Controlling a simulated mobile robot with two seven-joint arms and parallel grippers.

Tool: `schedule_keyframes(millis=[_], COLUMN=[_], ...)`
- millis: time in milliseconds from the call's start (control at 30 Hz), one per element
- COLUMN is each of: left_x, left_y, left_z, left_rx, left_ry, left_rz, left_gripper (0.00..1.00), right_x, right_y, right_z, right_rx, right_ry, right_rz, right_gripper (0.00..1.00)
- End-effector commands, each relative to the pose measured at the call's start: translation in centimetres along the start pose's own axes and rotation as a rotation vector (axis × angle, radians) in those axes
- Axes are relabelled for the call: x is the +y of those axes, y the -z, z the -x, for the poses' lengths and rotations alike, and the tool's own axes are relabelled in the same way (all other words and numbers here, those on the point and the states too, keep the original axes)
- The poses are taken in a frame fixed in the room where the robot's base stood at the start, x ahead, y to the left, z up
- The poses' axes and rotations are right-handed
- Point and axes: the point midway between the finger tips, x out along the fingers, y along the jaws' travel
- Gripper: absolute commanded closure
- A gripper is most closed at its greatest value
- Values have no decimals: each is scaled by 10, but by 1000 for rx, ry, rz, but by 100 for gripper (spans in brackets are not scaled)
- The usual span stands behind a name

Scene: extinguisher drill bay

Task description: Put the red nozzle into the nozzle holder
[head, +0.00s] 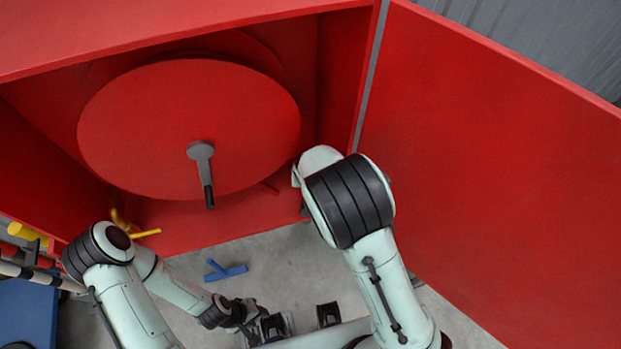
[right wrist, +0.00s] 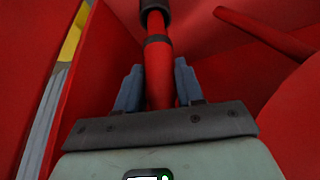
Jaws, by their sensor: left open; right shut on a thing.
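In the right wrist view my right gripper (right wrist: 158,88) is shut on the red nozzle (right wrist: 158,60), a red shaft with dark bands. The shaft stands between the two blue-grey fingers and points away from the gripper, with a dark section at its far part. In the head view the right gripper and the nozzle are hidden behind my right arm, which reaches to the cabinet's right inner side. My left gripper (head: 300,320) is open and empty, low in the head view above the floor. I cannot make out the nozzle holder for certain in either view.
A red cabinet holds a large red hose reel (head: 150,120) with a grey crank (head: 202,165). Its red door (head: 490,160) stands open at right. A yellow valve handle (head: 147,233) is low at left. A blue T-shaped piece (head: 228,271) lies on the grey floor.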

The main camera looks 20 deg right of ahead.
Motion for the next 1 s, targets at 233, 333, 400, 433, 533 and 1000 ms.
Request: schedule_keyframes(millis=[233, 333, 400, 433, 533, 1000], left_x=[-5, -7, -8, -8, -10, -12], left_y=[-3, -4, -5, -5, -6, -7], left_z=[-11, -14, -17, -18, -22, -27], left_rx=[-6, -8, -9, -9, -11, -13], left_ry=[2, 3, 3, 3, 4, 5], left_rz=[2, 3, 3, 3, 4, 5], left_gripper=[57, 57, 57, 57, 57, 57], right_x=[0, 0, 0, 0, 0, 0], right_y=[-5, -7, -8, -9, -11, -14], right_z=[-13, -17, -21, -22, -27, -34], right_rx=[1, 1, 1, 1, 1, 2], right_ry=[1, 1, 1, 1, 1, 1], right_rz=[0, 0, 0, 0, 0, 0], right_gripper=[100, 100, 100, 100, 100, 33])
